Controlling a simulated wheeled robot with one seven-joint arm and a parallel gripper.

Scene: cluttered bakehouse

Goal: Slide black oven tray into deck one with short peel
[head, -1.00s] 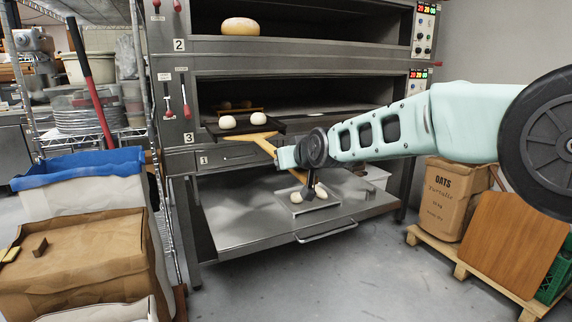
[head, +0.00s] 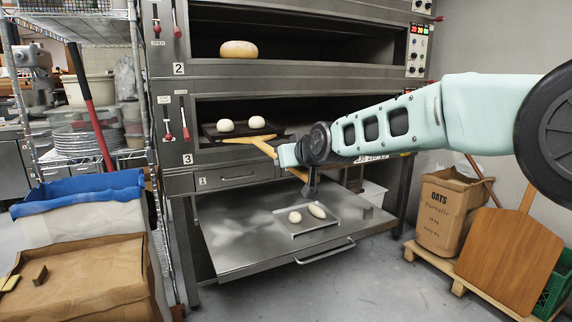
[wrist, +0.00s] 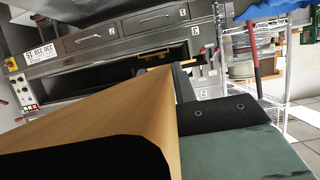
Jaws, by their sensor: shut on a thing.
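The black oven tray (head: 211,131) carries two pale dough rounds and lies in the middle oven opening, beside the plate marked 3. The short wooden peel (head: 254,139) reaches its forked-looking front end to the tray's near edge; whether it is under the tray I cannot tell. My gripper (head: 288,156) is shut on the peel, in front of the oven. In the wrist view the peel (wrist: 110,112) runs away from my gripper (wrist: 182,85) toward the oven. The plate marked 1 is on a shallow drawer front (head: 238,175) below this opening.
A pull-out metal shelf (head: 228,245) juts out below, bearing a silver tray (head: 290,234) with two dough pieces. A loaf (head: 238,49) sits in the upper deck. Sacks and a wire rack stand left. An oats sack (head: 447,215) and wooden board (head: 508,258) stand right.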

